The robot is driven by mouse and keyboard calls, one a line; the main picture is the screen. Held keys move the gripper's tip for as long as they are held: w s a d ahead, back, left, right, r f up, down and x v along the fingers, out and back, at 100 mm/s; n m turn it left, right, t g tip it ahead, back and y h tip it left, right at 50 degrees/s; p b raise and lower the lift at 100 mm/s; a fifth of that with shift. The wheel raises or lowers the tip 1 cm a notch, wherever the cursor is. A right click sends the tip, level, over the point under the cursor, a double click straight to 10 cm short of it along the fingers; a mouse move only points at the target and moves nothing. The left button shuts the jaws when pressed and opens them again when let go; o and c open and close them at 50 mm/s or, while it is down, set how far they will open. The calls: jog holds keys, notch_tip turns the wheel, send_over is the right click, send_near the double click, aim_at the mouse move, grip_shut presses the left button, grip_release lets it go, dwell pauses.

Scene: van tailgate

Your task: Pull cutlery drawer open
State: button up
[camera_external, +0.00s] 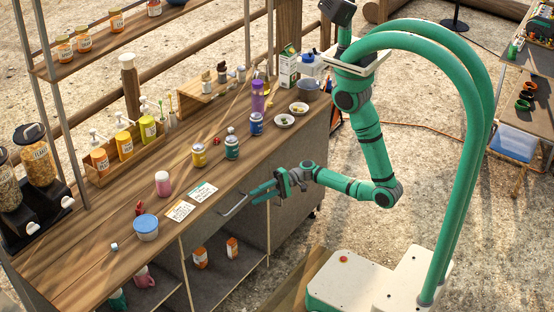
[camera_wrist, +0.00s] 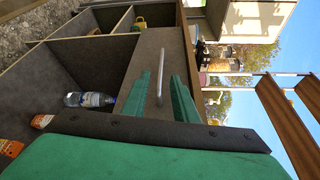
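The cutlery drawer (camera_external: 216,214) is a dark front panel just under the wooden counter top. It looks shut, with its front about level with the counter's face. Its silver bar handle (camera_external: 235,205) sticks out from the front.
Ground before the drawer is mostly clear.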

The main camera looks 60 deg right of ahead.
aim_at(236, 206)
jog(key=x, duration=1.1)
jog(key=shift+r, duration=0.1)
grip_shut()
jog(key=shift+d, duration=0.1)
dwell(1.1)
